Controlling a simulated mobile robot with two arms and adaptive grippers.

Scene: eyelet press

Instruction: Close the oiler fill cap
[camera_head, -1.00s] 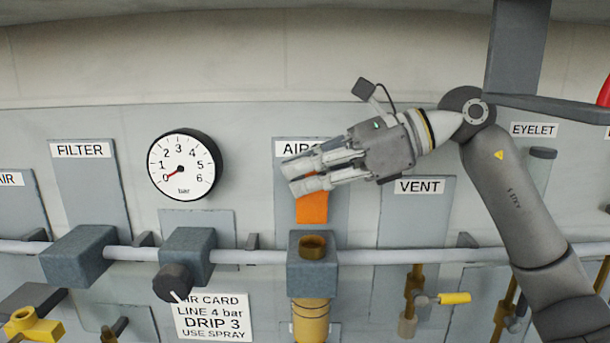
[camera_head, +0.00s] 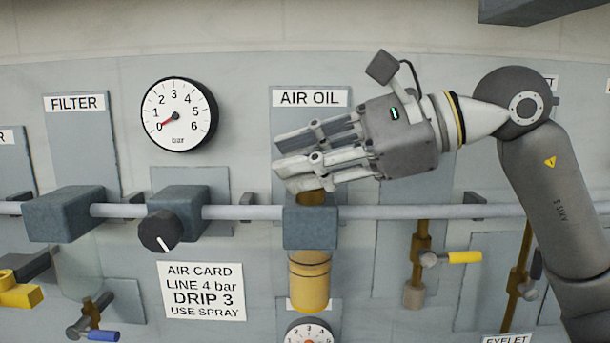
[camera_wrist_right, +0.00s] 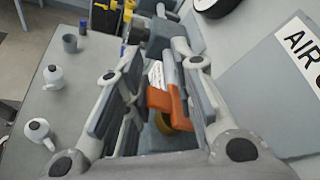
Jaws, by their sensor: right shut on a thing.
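The air oiler is a blue-grey block (camera_head: 311,228) on the pipe under the AIR OIL label, with a brass bowl (camera_head: 310,280) below and a brass filler neck (camera_head: 312,197) on top. My right gripper (camera_head: 300,163) is just above the neck, its fingers pointing left and hiding part of the neck. In the right wrist view, an orange piece that looks like the fill cap (camera_wrist_right: 164,101) sits between the fingers (camera_wrist_right: 150,95), and the gripper is shut on it. The cap is hidden in the head view. How it sits on the neck cannot be told. My left gripper is not in view.
A gauge (camera_head: 180,114) reading near 0 bar and a black knob (camera_head: 160,231) are left of the oiler. The pipe (camera_head: 400,212) runs across the panel. A yellow-handled valve (camera_head: 455,257) stands at the lower right. The panel's front is open.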

